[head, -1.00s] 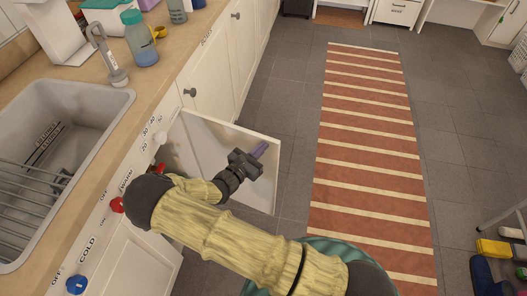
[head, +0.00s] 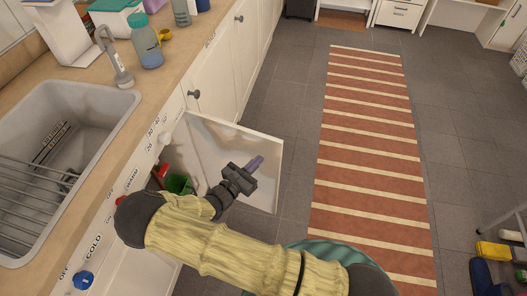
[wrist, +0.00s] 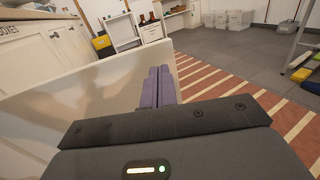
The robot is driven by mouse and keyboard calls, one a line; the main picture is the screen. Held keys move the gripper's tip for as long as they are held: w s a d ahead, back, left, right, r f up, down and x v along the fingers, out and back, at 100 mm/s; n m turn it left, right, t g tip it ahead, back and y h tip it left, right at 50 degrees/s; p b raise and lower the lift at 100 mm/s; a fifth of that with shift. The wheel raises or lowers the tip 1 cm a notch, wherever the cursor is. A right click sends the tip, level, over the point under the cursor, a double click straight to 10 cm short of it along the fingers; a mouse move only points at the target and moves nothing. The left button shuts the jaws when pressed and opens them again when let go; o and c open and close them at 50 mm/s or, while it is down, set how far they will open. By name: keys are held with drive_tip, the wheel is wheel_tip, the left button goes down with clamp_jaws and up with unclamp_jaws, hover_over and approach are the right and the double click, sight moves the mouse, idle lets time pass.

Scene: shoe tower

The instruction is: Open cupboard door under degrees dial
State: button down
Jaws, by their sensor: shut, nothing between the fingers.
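The cupboard door (head: 225,133) under the degrees dial (head: 165,138) stands swung wide out from the counter, its inner face showing. Its panel also fills the left of the wrist view (wrist: 80,105). My gripper (head: 259,160) is in front of the door's inner face, towards its free edge. Its purple fingers are together and empty, and they show against the door in the wrist view (wrist: 159,84). Whether they touch the panel I cannot tell. My arm hides part of the cupboard opening and the door's lower part.
Inside the cupboard are a green thing (head: 179,184) and a red thing (head: 160,170). The counter holds a sink (head: 112,100), a faucet (head: 116,62) and a bottle (head: 148,48).

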drive_tip(key=s+a, duration=0.2)
drive_tip(key=s, duration=0.5)
drive_tip(key=shift+a, duration=0.25)
drive_tip(key=shift+w, duration=0.1)
